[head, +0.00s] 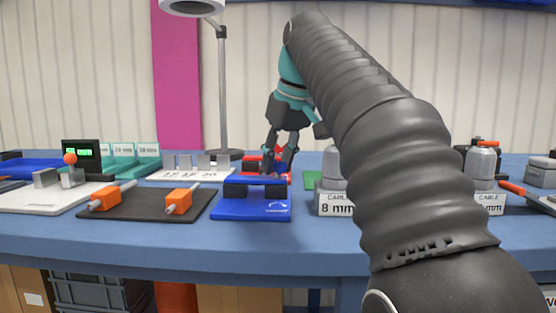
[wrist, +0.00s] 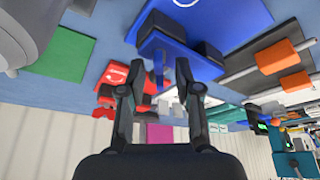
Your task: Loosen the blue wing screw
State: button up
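The blue clamp fixture (head: 252,207) stands near the front of the bench, with black blocks and a blue bar on its base plate. It fills the top middle of the wrist view (wrist: 185,52). A narrow blue part that looks like the wing screw (wrist: 159,80) juts from its bar. My gripper (head: 278,166) points down at the fixture's rear side. In the wrist view, my gripper (wrist: 160,73) is open, its fingertips on either side of the blue part with gaps visible. In the head view the wing screw is hidden.
A red fixture (wrist: 112,76) stands close behind the blue one. A black mat (head: 148,205) with orange-handled parts lies to the left. A grey weight on a block labelled 8 mm (head: 335,204) stands to the right. A lamp post (head: 222,90) rises behind.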

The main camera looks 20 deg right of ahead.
grip_shut()
jog(key=shift+r+n+p, duration=0.1)
jog(key=shift+n+p, duration=0.2)
jog(key=shift+d+r+n+g+y+p, duration=0.1)
jog(key=shift+n+g+y+p, duration=0.25)
jog(key=shift+n+p, duration=0.55)
jog(key=shift+n+g+y+p, duration=0.25)
jog(key=shift+n+y+p, duration=0.2)
jog(key=shift+n+p, duration=0.75)
jog(key=n+y+p, duration=0.1)
jog(key=n, duration=0.2)
jog(key=shift+w+g, duration=0.1)
jog(key=shift+g, duration=0.3)
jog(key=shift+f+n+g, duration=0.2)
jog(key=shift+n+g, duration=0.3)
jog(key=shift+n, duration=0.8)
